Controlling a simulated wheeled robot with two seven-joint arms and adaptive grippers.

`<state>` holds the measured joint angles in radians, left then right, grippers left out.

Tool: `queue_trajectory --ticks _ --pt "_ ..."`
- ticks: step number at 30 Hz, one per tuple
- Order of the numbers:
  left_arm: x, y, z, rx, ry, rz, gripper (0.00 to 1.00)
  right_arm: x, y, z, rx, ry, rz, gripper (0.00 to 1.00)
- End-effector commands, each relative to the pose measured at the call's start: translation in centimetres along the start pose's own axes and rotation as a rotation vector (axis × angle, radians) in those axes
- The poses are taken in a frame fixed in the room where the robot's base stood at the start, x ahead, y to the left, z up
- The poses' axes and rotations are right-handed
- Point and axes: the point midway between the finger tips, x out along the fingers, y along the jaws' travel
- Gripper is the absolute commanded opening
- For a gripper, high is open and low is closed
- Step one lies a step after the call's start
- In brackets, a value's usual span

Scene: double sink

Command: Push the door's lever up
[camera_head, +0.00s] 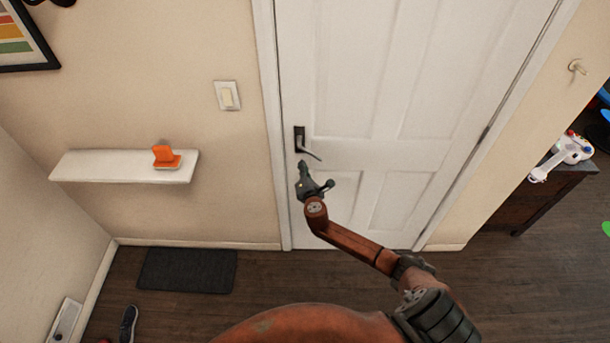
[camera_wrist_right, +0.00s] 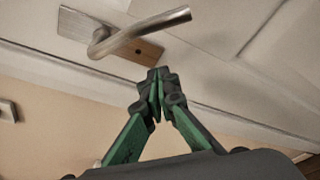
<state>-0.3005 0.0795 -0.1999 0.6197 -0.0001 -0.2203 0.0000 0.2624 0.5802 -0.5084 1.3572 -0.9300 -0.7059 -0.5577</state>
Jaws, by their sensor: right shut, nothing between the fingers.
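The white door (camera_head: 360,80) is shut in its frame. Its lever (camera_head: 309,153) sticks out to the right from a dark plate near the door's left edge, tilted a little downward in the head view. In the right wrist view the metal lever (camera_wrist_right: 145,29) crosses the top of the picture. My right gripper (camera_head: 303,166) is just below the lever, and its fingers (camera_wrist_right: 157,76) are shut and empty. A small gap shows between the fingertips and the lever in the wrist view. My left gripper is not in view.
A white wall shelf (camera_head: 115,172) with an orange object (camera_head: 165,158) is on the left. A light switch (camera_head: 227,95) is beside the door frame. A dark mat (camera_head: 187,270) lies on the floor. A dark cabinet (camera_head: 545,200) bearing a white item stands at the right.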

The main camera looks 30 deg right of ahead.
Motion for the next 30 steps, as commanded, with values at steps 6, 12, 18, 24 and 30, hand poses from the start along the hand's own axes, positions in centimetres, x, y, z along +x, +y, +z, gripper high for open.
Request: queue_trajectory --ticks 6,12,18,24,30 --pt "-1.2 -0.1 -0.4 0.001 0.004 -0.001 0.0 0.0 0.2 2.5 -0.003 -0.002 0.0 0.0" --pt "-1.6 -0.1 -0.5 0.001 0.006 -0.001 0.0 -0.5 0.0 3.7 -0.001 0.0 -0.001 0.0" --pt "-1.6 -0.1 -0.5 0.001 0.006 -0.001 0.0 -0.5 -0.1 3.8 0.0 0.0 -0.001 0.0" --pt "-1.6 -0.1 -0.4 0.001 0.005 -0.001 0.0 -0.5 0.0 3.8 -0.002 0.001 -0.001 0.0" --pt "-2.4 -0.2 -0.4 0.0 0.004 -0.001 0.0 -0.3 1.1 3.1 -0.037 0.012 0.002 0.0"
